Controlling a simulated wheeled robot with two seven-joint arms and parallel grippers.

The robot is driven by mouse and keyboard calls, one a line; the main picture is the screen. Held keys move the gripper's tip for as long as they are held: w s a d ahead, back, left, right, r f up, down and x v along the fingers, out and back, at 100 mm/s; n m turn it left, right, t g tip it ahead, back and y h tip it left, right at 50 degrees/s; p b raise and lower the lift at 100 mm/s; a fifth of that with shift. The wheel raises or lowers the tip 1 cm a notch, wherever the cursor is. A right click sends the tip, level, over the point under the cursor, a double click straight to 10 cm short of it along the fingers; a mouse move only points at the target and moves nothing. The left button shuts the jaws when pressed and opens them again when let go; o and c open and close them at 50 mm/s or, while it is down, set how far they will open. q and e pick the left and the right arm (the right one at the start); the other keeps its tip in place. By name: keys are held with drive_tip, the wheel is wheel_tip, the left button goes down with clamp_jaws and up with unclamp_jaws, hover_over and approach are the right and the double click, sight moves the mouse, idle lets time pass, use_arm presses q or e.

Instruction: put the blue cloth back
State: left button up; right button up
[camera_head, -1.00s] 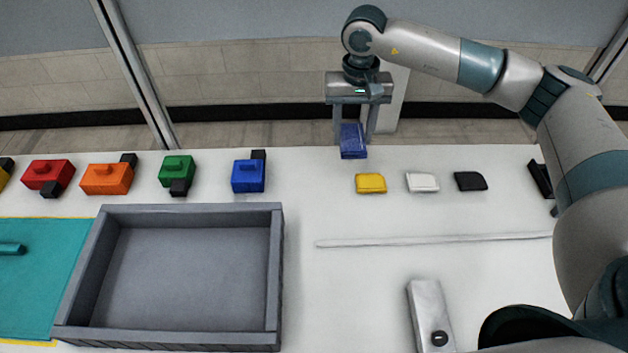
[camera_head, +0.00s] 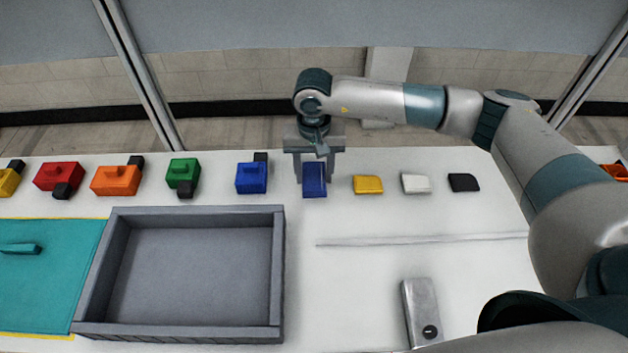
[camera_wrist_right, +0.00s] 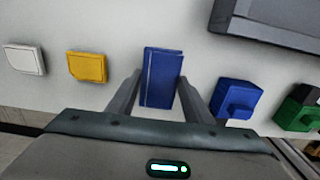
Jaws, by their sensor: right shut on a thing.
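The blue cloth (camera_head: 315,180) is a folded blue block between the fingers of my right gripper (camera_head: 314,168), low at the table's back edge. It lies between the blue block with a black piece and the yellow folded cloth. In the right wrist view the blue cloth (camera_wrist_right: 161,78) stands between the two fingers of the gripper (camera_wrist_right: 160,90), which is shut on it. I cannot tell whether its underside touches the table. My left gripper is not in view.
Yellow (camera_head: 368,184), white (camera_head: 416,183) and black (camera_head: 464,182) cloths lie in a row to the right. The blue block (camera_head: 251,177) is close on the left. A grey tray (camera_head: 279,275) stands in front left. A thin strip (camera_head: 420,240) and metal device (camera_head: 421,313) lie nearer.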

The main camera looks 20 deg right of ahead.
sight(314, 177)
drive_tip(key=shift+f+p, duration=0.25)
drive_tip(key=shift+p, duration=0.1)
wheel_tip(314, 177, down, 3)
drive_tip(key=shift+r+p, duration=0.1)
drive_tip(key=shift+p, duration=0.75)
drive_tip(key=shift+f, duration=0.3)
drive_tip(key=shift+f+b, duration=0.2)
drive_tip(key=shift+b, duration=0.15)
drive_tip(key=o, duration=1)
